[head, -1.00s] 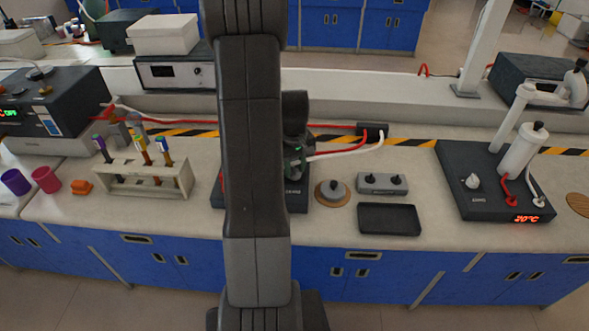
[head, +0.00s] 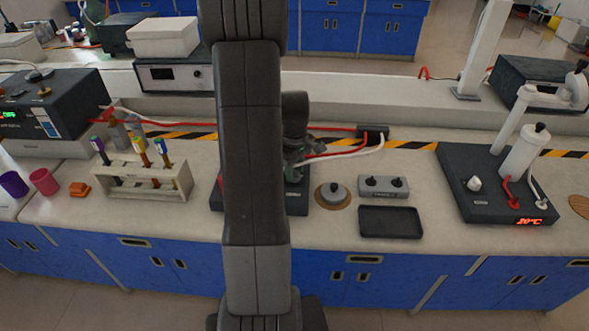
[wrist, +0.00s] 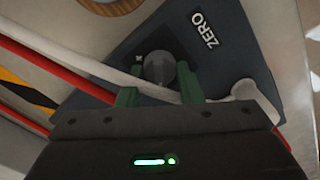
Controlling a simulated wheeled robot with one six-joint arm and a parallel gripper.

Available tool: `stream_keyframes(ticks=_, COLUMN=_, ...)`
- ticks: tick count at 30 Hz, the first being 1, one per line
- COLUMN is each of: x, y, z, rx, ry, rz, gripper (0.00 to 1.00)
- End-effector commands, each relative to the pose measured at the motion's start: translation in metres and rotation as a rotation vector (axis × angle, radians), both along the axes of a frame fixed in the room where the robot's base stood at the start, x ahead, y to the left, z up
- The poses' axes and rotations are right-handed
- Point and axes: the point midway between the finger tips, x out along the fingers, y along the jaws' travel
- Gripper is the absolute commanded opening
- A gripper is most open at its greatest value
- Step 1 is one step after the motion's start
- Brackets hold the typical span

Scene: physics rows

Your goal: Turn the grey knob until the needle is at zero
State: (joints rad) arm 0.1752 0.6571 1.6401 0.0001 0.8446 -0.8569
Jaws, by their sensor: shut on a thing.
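The grey knob (wrist: 158,68) shows in the wrist view on a dark box (wrist: 225,65), close to a white ZERO label (wrist: 202,30). My gripper (wrist: 159,83) has its green fingers on both sides of the knob and is shut on it. In the head view my gripper (head: 292,156) is over the dark box (head: 298,198), mostly behind my own arm. My arm hides much of the box there. I cannot see a needle or its dial in either view, so its reading cannot be told.
Red and white cables run to a small dark block (head: 373,132) right of my gripper. A round grey piece (head: 334,190), a two-knob box (head: 384,186) and a black tray (head: 391,222) lie to the right. A test-tube rack (head: 142,178) stands left.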

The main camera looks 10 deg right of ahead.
Motion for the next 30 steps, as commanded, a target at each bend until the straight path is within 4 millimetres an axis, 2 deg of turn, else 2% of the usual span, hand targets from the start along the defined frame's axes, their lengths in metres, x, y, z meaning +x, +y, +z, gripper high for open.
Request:
stream_keyframes(ticks=5, x=0.001, y=0.0, z=0.001, rx=-0.001, ry=-0.002, rz=-0.001, gripper=0.1)
stream_keyframes(ticks=6, x=0.001, y=0.0, z=0.001, rx=-0.001, ry=-0.002, rz=-0.001, gripper=0.35)
stream_keyframes(ticks=9, x=0.001, y=0.0, z=0.001, rx=-0.001, ry=-0.002, rz=-0.001, gripper=0.54)
stream_keyframes(ticks=20, x=0.0, y=0.0, z=0.004, rx=0.0, ry=-0.001, rz=-0.002, gripper=0.54)
stream_keyframes(ticks=26, x=0.001, y=0.0, z=0.034, rx=-0.001, ry=-0.006, rz=-0.002, gripper=0.54)
stream_keyframes(ticks=30, x=0.001, y=0.0, z=0.067, rx=-0.002, ry=-0.008, rz=-0.002, gripper=0.54)
